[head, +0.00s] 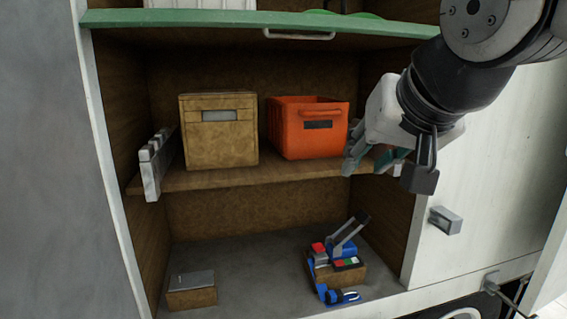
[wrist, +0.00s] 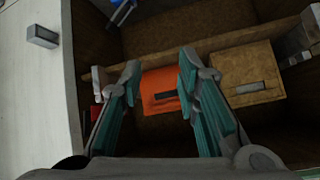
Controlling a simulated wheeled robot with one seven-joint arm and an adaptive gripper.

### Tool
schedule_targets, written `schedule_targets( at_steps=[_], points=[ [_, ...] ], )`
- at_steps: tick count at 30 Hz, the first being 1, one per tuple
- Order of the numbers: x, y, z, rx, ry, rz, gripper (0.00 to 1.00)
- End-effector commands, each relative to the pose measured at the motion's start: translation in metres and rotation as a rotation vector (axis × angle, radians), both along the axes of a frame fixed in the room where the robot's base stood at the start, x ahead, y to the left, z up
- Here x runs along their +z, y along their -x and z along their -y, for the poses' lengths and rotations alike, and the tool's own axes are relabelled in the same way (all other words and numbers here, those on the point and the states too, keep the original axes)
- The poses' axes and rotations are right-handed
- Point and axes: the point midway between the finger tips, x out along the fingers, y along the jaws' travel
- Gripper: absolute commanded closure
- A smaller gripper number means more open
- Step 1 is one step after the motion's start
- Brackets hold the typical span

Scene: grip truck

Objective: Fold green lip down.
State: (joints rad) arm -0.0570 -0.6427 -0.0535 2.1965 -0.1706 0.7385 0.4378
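The green lip (head: 200,18) is a long green strip across the top of the truck's open compartment in the head view. It lies roughly level and has a pale metal handle (head: 300,36) below its front edge. My gripper (head: 367,160) is at the right of the compartment, below the lip and apart from it, in front of the middle shelf's right end. In the wrist view my gripper (wrist: 159,63) has its two teal-padded fingers spread with nothing between them. The lip does not show in the wrist view.
An orange crate (head: 308,145) and a brown box (head: 218,150) stand on the middle shelf (head: 190,180). My gripper is close to the crate's right side. A blue-and-red tool (head: 335,257) and a small box (head: 191,298) are on the compartment floor. A white side panel (head: 480,190) is at right.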

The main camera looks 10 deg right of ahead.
Motion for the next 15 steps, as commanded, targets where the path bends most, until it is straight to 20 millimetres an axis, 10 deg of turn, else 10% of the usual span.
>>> schedule_targets(
  at_steps=[15],
  points=[
    [-0.014,0.015,-0.013,0.001,-0.052,-0.059,0.70]
  ],
)
